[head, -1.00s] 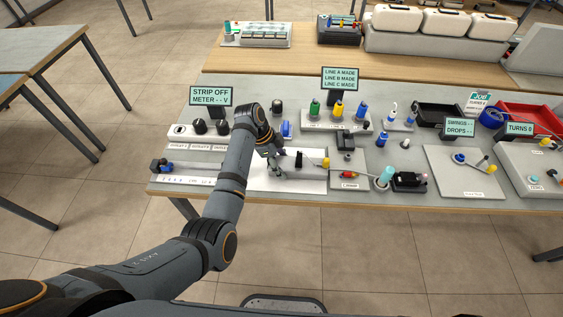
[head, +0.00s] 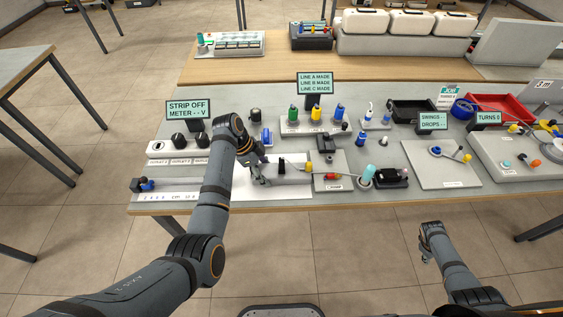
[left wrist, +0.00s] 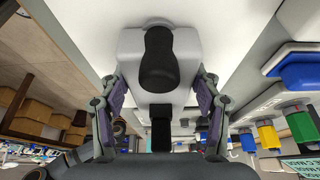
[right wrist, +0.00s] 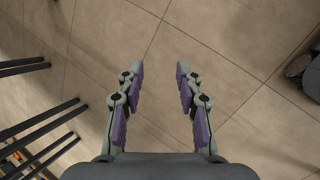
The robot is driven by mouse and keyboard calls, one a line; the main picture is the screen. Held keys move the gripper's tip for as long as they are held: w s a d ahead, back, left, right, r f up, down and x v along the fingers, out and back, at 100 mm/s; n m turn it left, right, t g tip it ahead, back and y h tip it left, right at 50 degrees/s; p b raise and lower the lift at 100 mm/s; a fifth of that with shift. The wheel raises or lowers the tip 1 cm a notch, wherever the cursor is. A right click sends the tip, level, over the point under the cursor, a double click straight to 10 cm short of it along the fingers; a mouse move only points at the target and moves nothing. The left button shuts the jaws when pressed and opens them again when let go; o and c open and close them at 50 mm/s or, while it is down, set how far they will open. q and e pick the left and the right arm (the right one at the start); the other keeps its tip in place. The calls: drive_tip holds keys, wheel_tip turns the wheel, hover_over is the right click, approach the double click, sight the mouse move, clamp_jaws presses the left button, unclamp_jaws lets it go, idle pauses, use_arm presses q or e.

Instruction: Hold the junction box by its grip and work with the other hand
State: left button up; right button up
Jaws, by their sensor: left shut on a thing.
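The junction box looks to be the grey block with a black grip (head: 287,176) on the white mat (head: 262,199) at the table's front. In the left wrist view the grey box (left wrist: 184,90) fills the space between my fingers, its rounded black grip (left wrist: 160,58) on its face. My left gripper (head: 260,178) is shut on the box, a finger along each side. The exact contact is small in the head view. My right gripper (head: 425,256) is low in front of the table, away from the box. In the right wrist view it (right wrist: 158,78) is open and empty above floor tiles.
A strip with black knobs (head: 184,147) stands left of my left arm. A clamp plate (head: 334,183), a teal-topped cylinder (head: 367,175) and a lever board (head: 440,168) lie to the right. Green, yellow and blue connectors (head: 316,118) stand behind. Floor before the table is clear.

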drive_tip(key=w+d+r+g, duration=0.1)
drive_tip(key=w+d+r, duration=0.25)
drive_tip(key=r, duration=0.35)
drive_tip(key=w+d+r+n+h, duration=0.1)
drive_tip(key=w+d+r, duration=0.1)
drive_tip(key=d+r, duration=0.35)
drive_tip(key=w+d+r+g, duration=0.1)
drive_tip(key=w+d+r, duration=0.1)
drive_tip(key=r, duration=0.7)
drive_tip(key=w+a+r+n+t+y, duration=0.2)
drive_tip(key=w+a+r+t, duration=0.1)
drive_tip(key=w+a+r, duration=0.85)
drive_tip(key=w+a+f+n+t+y, duration=0.1)
drive_tip(key=w+a+n+y, duration=0.2)
drive_tip(key=a, duration=1.1)
drive_tip(key=w+a+n+y, duration=0.2)
drive_tip(key=w+a+y, duration=0.15)
drive_tip(key=a, duration=1.05)
drive_tip(key=s+a+r+n+y, duration=0.1)
drive_tip(key=a+r+n+y, duration=0.15)
drive_tip(key=a, duration=0.75)
drive_tip(key=s+a+r+n+y, duration=0.1)
drive_tip(key=a+r+n, duration=0.2)
drive_tip(key=a, duration=0.8)
drive_tip(key=shift+m+g, duration=0.25)
drive_tip(key=shift+g, duration=0.05)
drive_tip(key=shift+x, duration=4.25)
drive_tip(key=shift+w+d+f, duration=0.1)
drive_tip(key=shift+w+d, duration=0.05)
drive_tip(key=shift+c, duration=0.2)
